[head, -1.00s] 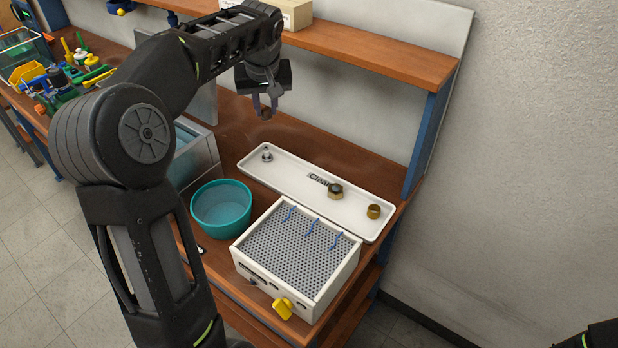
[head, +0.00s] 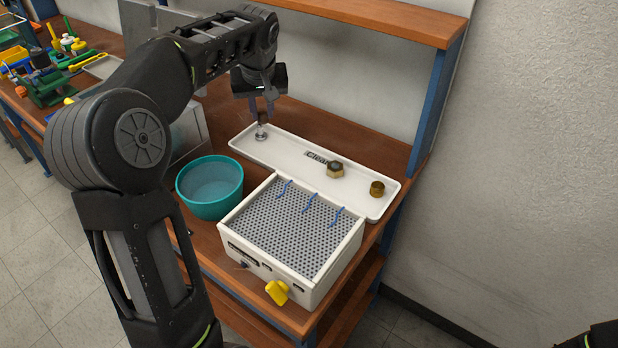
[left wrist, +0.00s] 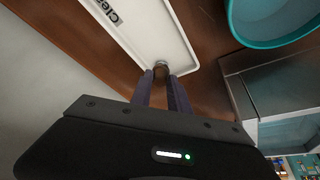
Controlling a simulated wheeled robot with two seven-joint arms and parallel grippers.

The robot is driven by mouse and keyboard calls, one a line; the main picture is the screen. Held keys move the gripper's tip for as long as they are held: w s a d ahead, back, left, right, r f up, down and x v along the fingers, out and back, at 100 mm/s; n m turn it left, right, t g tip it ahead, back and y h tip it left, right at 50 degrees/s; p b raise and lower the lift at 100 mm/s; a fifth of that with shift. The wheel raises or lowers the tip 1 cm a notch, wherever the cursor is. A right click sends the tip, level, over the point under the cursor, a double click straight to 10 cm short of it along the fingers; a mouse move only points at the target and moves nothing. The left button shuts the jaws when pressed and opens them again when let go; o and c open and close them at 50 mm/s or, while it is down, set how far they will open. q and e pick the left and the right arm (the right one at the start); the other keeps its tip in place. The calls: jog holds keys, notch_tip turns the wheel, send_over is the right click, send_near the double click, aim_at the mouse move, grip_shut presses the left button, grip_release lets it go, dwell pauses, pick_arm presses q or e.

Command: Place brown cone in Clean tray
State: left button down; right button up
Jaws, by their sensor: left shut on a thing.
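My left gripper (head: 263,109) is shut on a small brown cone (head: 262,117), which it holds at its fingertips over the left end of the white Clean tray (head: 292,149). Just below the cone in the head view is a small silver metal part (head: 261,134) on the tray; I cannot tell whether they touch. In the left wrist view, the fingers (left wrist: 162,80) hold the cone (left wrist: 161,71) near the end of the tray (left wrist: 150,35), and the fingers partly hide it. My right gripper is out of view.
The tray also holds a brass nut-like part (head: 335,170) and a brass ring (head: 377,189). A teal bowl (head: 210,189) and a white box with a perforated top (head: 290,235) stand in front. A wooden shelf (head: 380,22) runs above the back. The tray's middle-left is free.

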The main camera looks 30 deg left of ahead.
aim_at(263, 117)
pick_arm(q)
jog(key=shift+f, duration=0.15)
jog(key=shift+f, duration=3.1)
jog(key=shift+f, duration=1.9)
jog(key=shift+f, duration=0.1)
jog(key=c, duration=1.3)
grip_release()
jog(key=shift+o, duration=0.2)
jog(key=v, duration=1.2)
